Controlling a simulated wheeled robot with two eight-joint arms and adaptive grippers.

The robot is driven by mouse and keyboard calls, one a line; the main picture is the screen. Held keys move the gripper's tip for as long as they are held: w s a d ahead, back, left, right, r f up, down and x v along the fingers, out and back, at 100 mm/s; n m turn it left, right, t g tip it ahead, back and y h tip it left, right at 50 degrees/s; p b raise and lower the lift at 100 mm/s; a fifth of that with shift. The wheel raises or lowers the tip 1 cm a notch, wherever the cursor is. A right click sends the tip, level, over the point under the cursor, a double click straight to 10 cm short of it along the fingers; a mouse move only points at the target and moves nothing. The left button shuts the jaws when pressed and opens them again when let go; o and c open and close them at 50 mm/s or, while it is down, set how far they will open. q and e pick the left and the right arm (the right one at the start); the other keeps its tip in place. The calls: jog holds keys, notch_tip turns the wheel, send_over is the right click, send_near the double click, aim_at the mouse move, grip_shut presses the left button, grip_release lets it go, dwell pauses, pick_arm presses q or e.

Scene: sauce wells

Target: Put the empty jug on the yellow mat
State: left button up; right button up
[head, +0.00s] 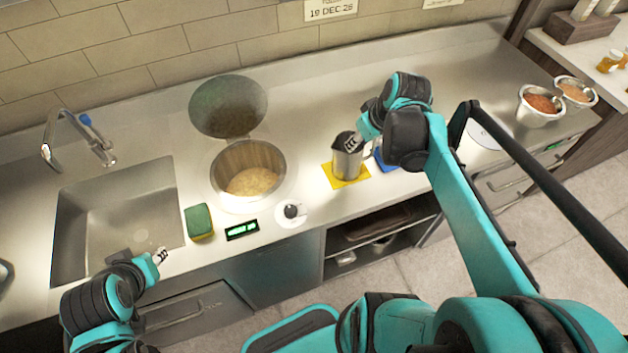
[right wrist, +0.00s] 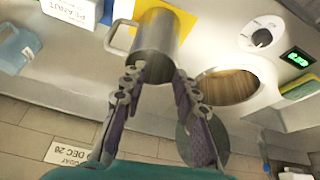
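The steel jug (head: 347,165) stands upright over the yellow mat (head: 332,181), with mat showing around its base. I cannot tell whether its base touches the mat or hangs just above it. In the right wrist view, the jug (right wrist: 158,42) has its handle toward the left, and part of the yellow mat (right wrist: 150,10) shows beyond it. My right gripper (head: 354,143) is at the jug's upper part. Its fingers (right wrist: 157,76) press in from both sides of the jug. My left gripper (head: 161,256) is by the sink's front edge, away from the jug; its opening is unclear.
A round well (head: 250,182) with its lid (head: 228,106) raised is left of the mat. A green-yellow sponge (head: 199,221), a knob (head: 291,211) and a sink (head: 115,215) are further left. Something blue (head: 384,160) lies right of the mat. Bowls (head: 540,105) stand far right.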

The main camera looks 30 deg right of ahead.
jog(key=s+a+f+t, duration=0.1)
jog(key=s+a, duration=0.1)
jog(key=a, duration=0.7)
jog(key=s+a+f+t, duration=0.1)
jog(key=s+a, duration=0.2)
jog(key=a, duration=0.5)
jog(key=shift+s+a+m, duration=0.3)
jog(key=shift+s+a, duration=0.05)
jog(key=shift+a, duration=0.05)
notch_tip(320, 180, down, 3)
jog(key=b, duration=0.3)
jog(key=shift+f, duration=0.15)
